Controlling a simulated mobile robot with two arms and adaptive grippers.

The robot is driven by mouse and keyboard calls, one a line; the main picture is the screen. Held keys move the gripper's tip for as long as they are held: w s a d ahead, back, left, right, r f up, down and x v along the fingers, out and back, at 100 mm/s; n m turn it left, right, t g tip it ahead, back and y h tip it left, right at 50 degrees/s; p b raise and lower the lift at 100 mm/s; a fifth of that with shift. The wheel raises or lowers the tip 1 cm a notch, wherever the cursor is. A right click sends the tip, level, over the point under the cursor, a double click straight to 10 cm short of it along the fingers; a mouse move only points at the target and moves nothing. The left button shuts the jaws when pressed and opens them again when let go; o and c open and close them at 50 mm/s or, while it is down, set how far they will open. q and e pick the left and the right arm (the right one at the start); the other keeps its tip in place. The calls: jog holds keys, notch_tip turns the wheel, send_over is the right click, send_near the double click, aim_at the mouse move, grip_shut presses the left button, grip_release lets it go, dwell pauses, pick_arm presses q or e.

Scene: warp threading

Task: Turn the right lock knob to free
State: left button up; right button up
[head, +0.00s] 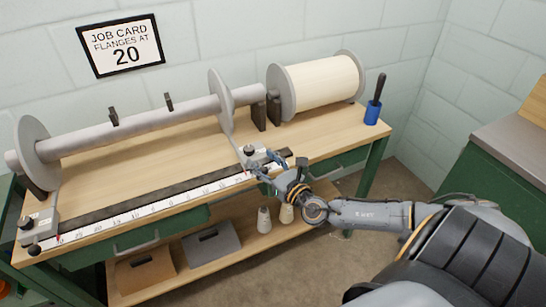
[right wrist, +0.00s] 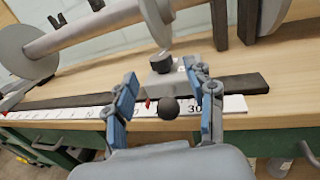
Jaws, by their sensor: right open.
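The right carriage (head: 254,157) sits on the dark rail at the right part of the ruler, below the right flange (head: 222,100). It has a dark knob on top (head: 249,150), which also shows in the right wrist view (right wrist: 161,63), and a black ball knob (right wrist: 168,108) at its front. I cannot tell which is the lock knob. My right gripper (head: 262,170) is open at the carriage's front; in the right wrist view its blue-padded fingers (right wrist: 168,112) stand on either side of the ball knob, with gaps visible. In the head view the gripper hides the ball knob. My left gripper is out of view.
The ruler (head: 140,212) runs along the bench front, with a left carriage (head: 38,225) at its far end. A wound roll (head: 322,82) and a blue cup with a dark-handled tool (head: 372,112) stand at the back right. A wall card (head: 121,46) reads "flanges at 20".

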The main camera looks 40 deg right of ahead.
jog(key=shift+s+a, duration=0.1)
jog(key=shift+s, duration=2.4)
